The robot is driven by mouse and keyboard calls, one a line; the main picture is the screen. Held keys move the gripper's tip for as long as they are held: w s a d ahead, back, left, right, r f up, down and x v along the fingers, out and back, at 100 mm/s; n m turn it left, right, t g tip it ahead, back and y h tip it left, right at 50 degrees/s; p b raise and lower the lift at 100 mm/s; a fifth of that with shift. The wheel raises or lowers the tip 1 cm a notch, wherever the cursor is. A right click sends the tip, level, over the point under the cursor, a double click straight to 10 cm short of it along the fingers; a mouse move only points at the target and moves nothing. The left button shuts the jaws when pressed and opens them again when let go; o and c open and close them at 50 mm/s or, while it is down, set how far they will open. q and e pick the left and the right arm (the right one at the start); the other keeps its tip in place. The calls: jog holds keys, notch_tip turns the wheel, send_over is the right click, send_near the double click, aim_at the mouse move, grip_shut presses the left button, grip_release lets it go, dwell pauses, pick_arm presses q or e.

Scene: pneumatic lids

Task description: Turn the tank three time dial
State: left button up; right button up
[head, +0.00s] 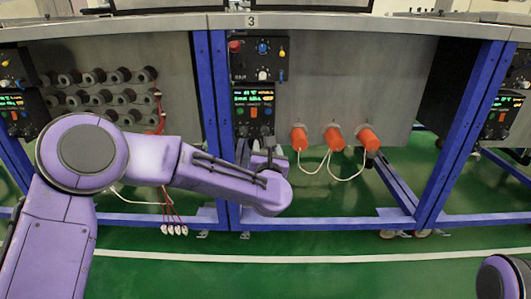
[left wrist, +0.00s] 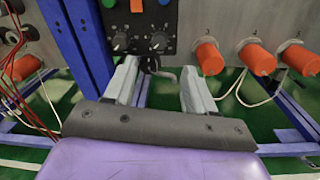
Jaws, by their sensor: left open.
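The tank three control panel (head: 253,102) is a black box under the "3" sign, with a green-lit display and an orange button. In the left wrist view two dark dials with white scale marks, a left dial (left wrist: 120,41) and a right dial (left wrist: 158,41), sit on its lower part. I cannot tell which is the time dial. My left gripper (head: 263,156) is just below the panel. In the left wrist view the left gripper (left wrist: 160,68) is open and empty, its fingers below the dials, apart from them. My right gripper is out of view.
An upper black box (head: 259,59) carries red, blue and yellow knobs. Several orange cylinders (head: 333,139) with white cables stick out to the right of the panel. A blue frame post (head: 213,120) stands to the left. Red cables (head: 172,205) hang near my left arm.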

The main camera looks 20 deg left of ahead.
aim_at(265, 132)
pick_arm(q)
jog(key=b+x, duration=0.2)
jog(key=x, duration=0.8)
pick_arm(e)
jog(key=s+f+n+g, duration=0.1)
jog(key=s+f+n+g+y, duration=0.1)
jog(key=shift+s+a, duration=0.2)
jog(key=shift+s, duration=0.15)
pick_arm(q)
grip_shut()
